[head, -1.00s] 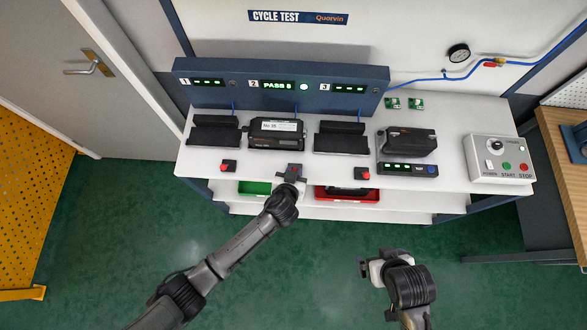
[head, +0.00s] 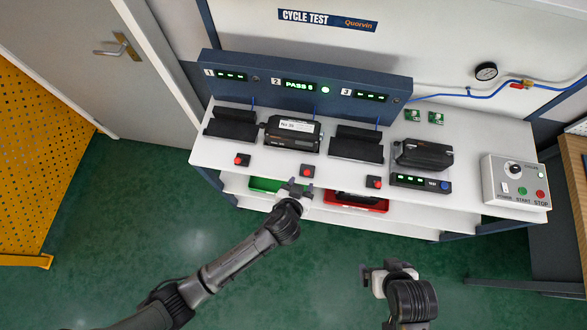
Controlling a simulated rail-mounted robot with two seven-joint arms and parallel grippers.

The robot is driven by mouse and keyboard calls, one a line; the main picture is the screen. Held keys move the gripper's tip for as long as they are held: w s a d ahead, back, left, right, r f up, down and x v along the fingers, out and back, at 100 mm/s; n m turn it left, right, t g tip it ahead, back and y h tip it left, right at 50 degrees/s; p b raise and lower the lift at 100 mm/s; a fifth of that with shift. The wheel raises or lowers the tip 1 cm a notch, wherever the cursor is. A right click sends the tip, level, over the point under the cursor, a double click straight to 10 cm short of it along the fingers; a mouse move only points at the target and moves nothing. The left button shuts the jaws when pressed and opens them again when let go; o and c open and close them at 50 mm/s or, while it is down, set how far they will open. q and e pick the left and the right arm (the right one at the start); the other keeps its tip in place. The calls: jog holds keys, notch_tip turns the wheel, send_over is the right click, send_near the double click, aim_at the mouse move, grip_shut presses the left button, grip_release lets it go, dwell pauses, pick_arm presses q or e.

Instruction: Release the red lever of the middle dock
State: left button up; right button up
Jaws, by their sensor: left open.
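The middle dock, number 2, holds a dark valve positioner (head: 293,133) with a white label. Its display (head: 299,85) reads PASS in green, beside a lit green lamp. The red lever (head: 307,171) of this dock sits on a small dark base at the bench's front edge, uncovered. My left gripper (head: 297,186) is open and empty, just in front of and below that lever in the picture, apparently apart from it. My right gripper (head: 375,276) hangs over the floor at the lower right, away from the bench; its jaw opening is unclear.
Empty docks 1 (head: 231,124) and 3 (head: 356,145) flank the middle one, with red levers (head: 242,160) and (head: 374,182). Another positioner (head: 423,154) rests behind a test box (head: 420,182). Green (head: 265,184) and red (head: 345,203) bins sit below. A control box (head: 516,182) stands right.

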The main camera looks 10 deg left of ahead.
pick_arm(q)
jog(key=v, duration=0.7)
jog(key=shift+s, duration=0.15)
dwell(0.5)
jog(key=s+a+r+m+g+y, duration=0.1)
jog(key=s+a+r+g, duration=0.2)
jog(key=a, duration=0.4)
jog(key=s+a+r+g+y, duration=0.1)
jog(key=s+a+r+g, duration=0.25)
jog(key=a, duration=0.45)
jog(key=s+a+f+n+g, duration=0.15)
jog(key=s+a+f, duration=0.25)
jog(key=s, duration=0.5)
notch_tip(320, 180, up, 16)
jog(key=p, duration=1.5)
jog(key=shift+w+d+t+p, duration=0.15)
jog(key=shift+w+t+p, duration=0.15)
jog(key=shift+w+p, duration=0.1)
